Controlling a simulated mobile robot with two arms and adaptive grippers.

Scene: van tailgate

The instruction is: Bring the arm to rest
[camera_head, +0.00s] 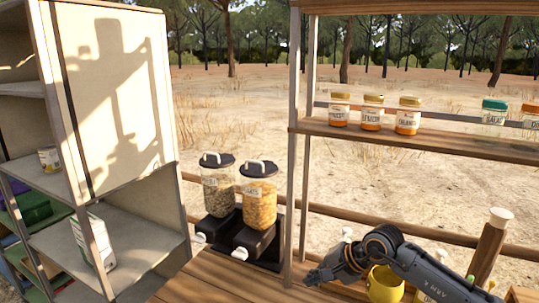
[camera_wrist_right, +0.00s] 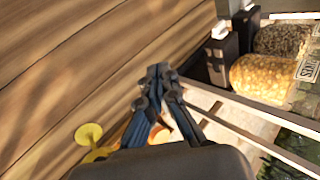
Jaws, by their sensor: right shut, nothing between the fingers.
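My right arm comes in from the lower right in the head view. Its gripper (camera_head: 314,277) points left, low over the wooden counter (camera_head: 215,283) near the foot of the shelf post. In the wrist view the right gripper (camera_wrist_right: 158,72) has its fingertips together with nothing between them, and the wooden boards (camera_wrist_right: 80,60) lie beyond it. My left gripper is in neither view.
Two cereal dispensers (camera_head: 258,200) stand left of the gripper. A yellow mug (camera_head: 384,285) is close to my right forearm. A wooden shelf (camera_head: 440,148) with several jars is above. A pale cabinet (camera_head: 120,90) stands at left. Bare counter lies left of the gripper.

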